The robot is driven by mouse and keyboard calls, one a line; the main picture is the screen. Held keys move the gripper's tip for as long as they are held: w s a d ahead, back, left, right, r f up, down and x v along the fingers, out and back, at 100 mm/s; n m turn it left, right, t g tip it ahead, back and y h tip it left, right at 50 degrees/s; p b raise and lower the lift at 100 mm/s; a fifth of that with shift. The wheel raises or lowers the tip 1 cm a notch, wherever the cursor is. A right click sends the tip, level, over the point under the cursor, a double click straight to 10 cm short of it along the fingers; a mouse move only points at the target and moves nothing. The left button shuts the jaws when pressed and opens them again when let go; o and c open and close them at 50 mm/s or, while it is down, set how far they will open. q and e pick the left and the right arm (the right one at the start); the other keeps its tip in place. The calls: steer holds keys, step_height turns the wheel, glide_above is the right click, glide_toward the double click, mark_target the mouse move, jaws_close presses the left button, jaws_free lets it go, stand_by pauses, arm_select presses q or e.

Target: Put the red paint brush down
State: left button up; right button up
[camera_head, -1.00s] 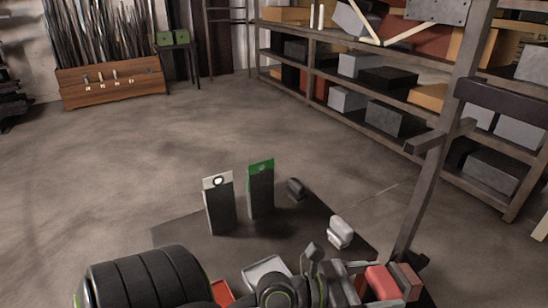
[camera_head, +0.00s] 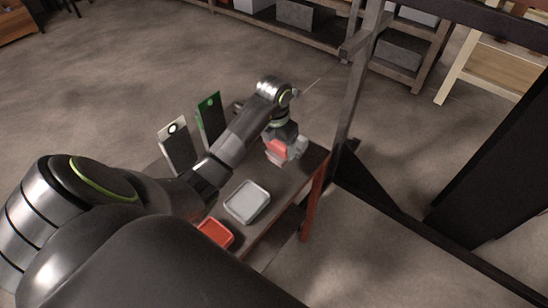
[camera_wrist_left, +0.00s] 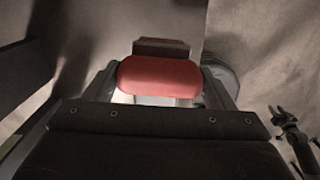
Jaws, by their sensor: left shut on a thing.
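My left gripper (camera_head: 283,150) points down over the far right end of the dark table (camera_head: 284,187). It is shut on the red paint brush (camera_head: 276,150), of which a red block-like part shows between the fingers. In the left wrist view the red part (camera_wrist_left: 158,77) fills the gap between the jaws, with a dark bar (camera_wrist_left: 160,47) just beyond it. I cannot tell whether the brush touches the tabletop.
A pale grey tray (camera_head: 230,205) and a red tray (camera_head: 203,235) lie on the near part of the table. Two upright panels, one white-topped (camera_head: 178,150) and one green-topped (camera_head: 209,118), stand at its far left. A whitish object (camera_head: 300,148) is close beside the gripper. A dark post (camera_head: 357,95) rises behind the table.

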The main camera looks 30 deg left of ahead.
mark_target(274, 152)
arm_select(q)
steer(key=shift+a+r+n+g, duration=0.3)
steer(key=shift+a+r+g, duration=0.2)
steer(key=shift+a+r, duration=0.3)
steer(key=shift+d, duration=0.1)
step_height(274, 152, down, 4)
steer(key=b, duration=0.4)
steer(key=shift+f, duration=0.1)
steer(key=shift+f+b, duration=0.9)
steer(key=shift+b, duration=0.1)
steer(key=shift+f+b, duration=0.9)
steer(key=shift+b, duration=0.05)
steer(key=shift+s+f+p, duration=0.1)
steer(key=shift+f+p, duration=0.3)
steer(key=shift+p, duration=0.1)
steer(key=shift+f, duration=0.45)
arm_select(e)
step_height(274, 152, down, 6)
steer(key=shift+s+a+f, duration=0.25)
